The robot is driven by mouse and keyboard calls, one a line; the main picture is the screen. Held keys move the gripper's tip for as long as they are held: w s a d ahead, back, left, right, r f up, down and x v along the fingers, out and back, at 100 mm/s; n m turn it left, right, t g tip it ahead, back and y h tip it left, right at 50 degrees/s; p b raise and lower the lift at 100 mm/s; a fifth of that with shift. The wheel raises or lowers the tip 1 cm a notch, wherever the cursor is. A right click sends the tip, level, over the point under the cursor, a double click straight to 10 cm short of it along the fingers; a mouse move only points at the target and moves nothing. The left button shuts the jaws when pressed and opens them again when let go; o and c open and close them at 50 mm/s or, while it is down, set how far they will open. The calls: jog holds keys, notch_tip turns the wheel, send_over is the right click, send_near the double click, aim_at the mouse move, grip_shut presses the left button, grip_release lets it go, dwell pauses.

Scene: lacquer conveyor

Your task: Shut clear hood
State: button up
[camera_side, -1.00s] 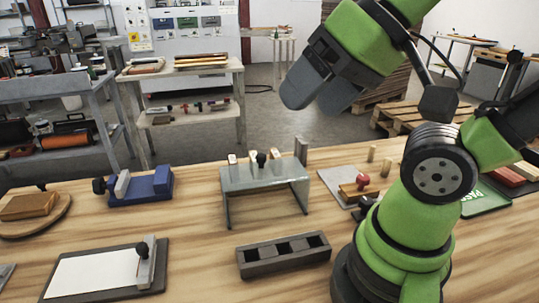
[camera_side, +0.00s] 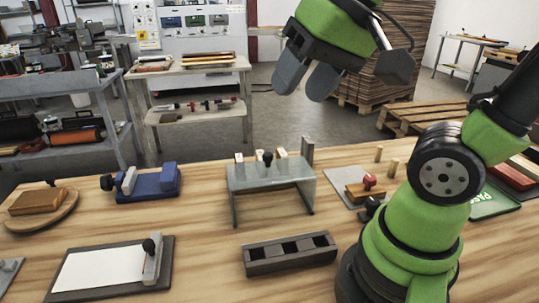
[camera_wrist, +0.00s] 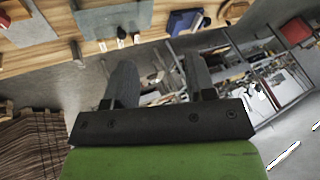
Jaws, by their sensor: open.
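The clear hood (camera_side: 270,174) is a see-through, grey-tinted cover on the wooden bench, with a flat top and side panels reaching down to the bench. A black knob (camera_side: 267,158) stands at its rear top edge. I cannot tell how far the hood is open. It also shows at the top of the wrist view (camera_wrist: 118,20). My gripper (camera_side: 306,80) is open and empty, high above and behind the hood in the side view. Its two grey fingers also show in the wrist view (camera_wrist: 160,75), well apart from the hood.
A dark upright post (camera_side: 307,150) stands at the hood's back right corner. A dark slotted block (camera_side: 289,254) lies in front, and a blue vise (camera_side: 155,183) to the left. A red-knobbed stamp (camera_side: 368,183) sits to the right.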

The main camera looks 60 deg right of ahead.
jog(key=w+d+f+m+g, duration=0.2)
jog(key=w+d+m+g, duration=0.1)
jog(key=w+d, duration=0.3)
jog(key=m+g+h, duration=0.1)
jog(key=m+g, duration=0.2)
send_over(268, 154)
notch_tip(268, 154, down, 8)
notch_tip(268, 154, down, 10)
jog(key=shift+r, duration=0.25)
jog(key=shift+w, duration=0.1)
grip_shut()
